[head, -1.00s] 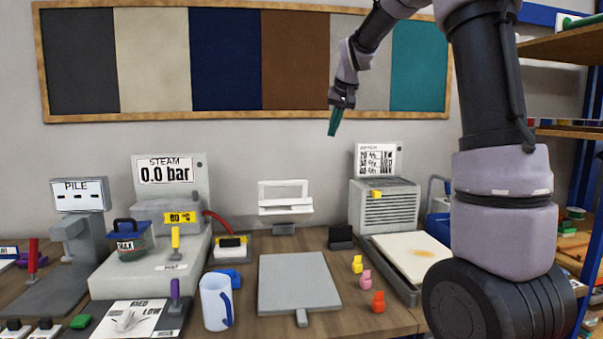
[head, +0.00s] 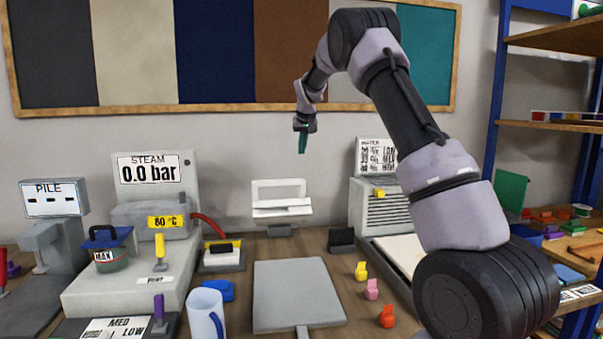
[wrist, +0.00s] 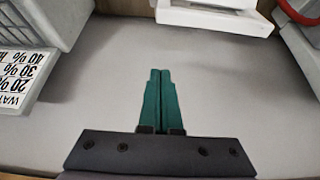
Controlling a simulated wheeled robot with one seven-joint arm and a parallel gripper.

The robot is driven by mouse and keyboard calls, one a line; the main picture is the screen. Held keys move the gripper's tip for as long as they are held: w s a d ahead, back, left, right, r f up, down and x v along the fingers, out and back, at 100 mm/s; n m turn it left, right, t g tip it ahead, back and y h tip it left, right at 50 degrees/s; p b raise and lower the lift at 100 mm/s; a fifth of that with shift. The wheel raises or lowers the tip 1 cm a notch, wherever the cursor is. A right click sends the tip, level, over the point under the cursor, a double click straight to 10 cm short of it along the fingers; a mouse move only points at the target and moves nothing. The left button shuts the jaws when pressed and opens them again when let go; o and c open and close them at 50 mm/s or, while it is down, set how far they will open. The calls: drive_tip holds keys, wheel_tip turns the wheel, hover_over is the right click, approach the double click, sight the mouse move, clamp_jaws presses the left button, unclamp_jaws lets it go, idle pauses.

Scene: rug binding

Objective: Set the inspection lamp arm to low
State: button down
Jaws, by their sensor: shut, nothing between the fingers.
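A panel with MED and LOW printed on it (head: 120,328) lies at the bench's front left, cut off by the lower picture edge. A purple upright handle (head: 158,308) stands at its right side. No lamp arm is labelled as such, so I cannot tell which part it is. My gripper (head: 302,147) hangs in the air before the back wall, above a white frame-like fixture (head: 280,203), far from the panel. Its teal fingers are shut and empty in the wrist view (wrist: 160,98), where the white fixture (wrist: 215,14) shows at the top.
Shelves (head: 550,127) stand at right.

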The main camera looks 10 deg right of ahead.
drive_tip(key=shift+f, duration=0.1)
drive_tip(key=x, duration=1)
drive_tip(key=shift+s+f, duration=0.1)
drive_tip(key=shift+s, duration=0.9)
drive_tip(key=shift+s+f, duration=0.15)
drive_tip(key=shift+s, duration=0.85)
drive_tip(key=shift+s, duration=0.1)
